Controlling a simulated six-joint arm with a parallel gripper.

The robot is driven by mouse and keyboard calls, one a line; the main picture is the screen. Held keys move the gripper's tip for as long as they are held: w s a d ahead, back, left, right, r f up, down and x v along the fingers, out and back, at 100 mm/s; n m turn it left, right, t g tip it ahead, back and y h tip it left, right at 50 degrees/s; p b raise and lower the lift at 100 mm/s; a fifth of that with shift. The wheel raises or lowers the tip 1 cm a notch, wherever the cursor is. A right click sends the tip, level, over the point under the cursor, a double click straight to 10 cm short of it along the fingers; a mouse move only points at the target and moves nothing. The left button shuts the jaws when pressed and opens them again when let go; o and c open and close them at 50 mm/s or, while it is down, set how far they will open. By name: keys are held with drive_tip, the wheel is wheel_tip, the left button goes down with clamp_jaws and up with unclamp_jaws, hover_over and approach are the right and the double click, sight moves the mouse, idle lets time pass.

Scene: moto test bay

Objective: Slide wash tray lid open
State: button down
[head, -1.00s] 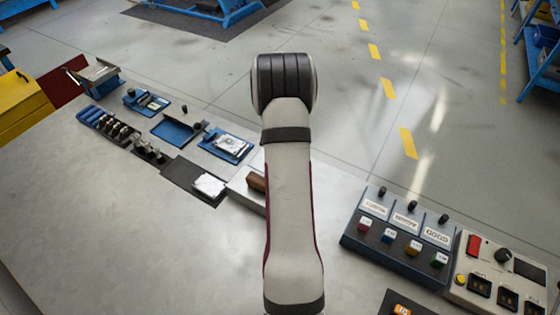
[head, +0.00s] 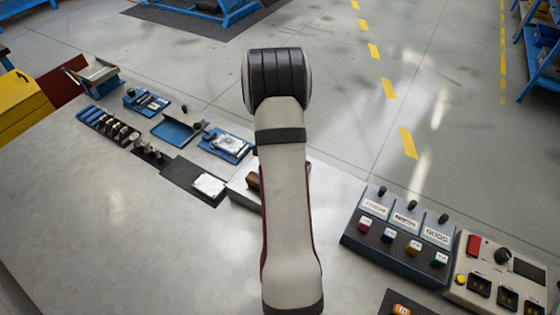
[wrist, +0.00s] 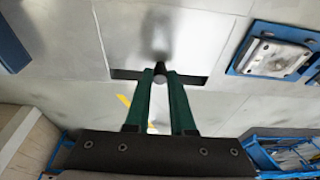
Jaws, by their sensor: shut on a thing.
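In the wrist view, the lid (wrist: 190,35) is a flat grey metal plate with a small round dark-and-grey knob (wrist: 160,76) near its lower edge. A dark narrow slot (wrist: 195,80) shows on both sides of the knob. My gripper (wrist: 160,82) has two green fingers that reach up to the knob and are shut on it. In the head view, my arm hides the gripper and knob. A pale box-like surface (head: 240,190) shows just left of my arm; I cannot tell whether it is part of the wash tray.
A blue tray with a metal part (wrist: 272,57) lies right of the lid. Several blue trays and racks (head: 172,132) stand along the bench's far edge. A button panel (head: 400,235) and a control box (head: 495,275) stand at right. The bench's left front (head: 110,220) is clear.

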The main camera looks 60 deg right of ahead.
drive_tip(key=shift+a, duration=3.1)
drive_tip(key=c, duration=0.9)
unclamp_jaws()
drive_tip(key=v, duration=0.2)
drive_tip(key=d+v, duration=0.1)
drive_tip(key=v, duration=0.4)
drive_tip(key=shift+d+r, duration=0.15)
drive_tip(key=shift+d, duration=0.25)
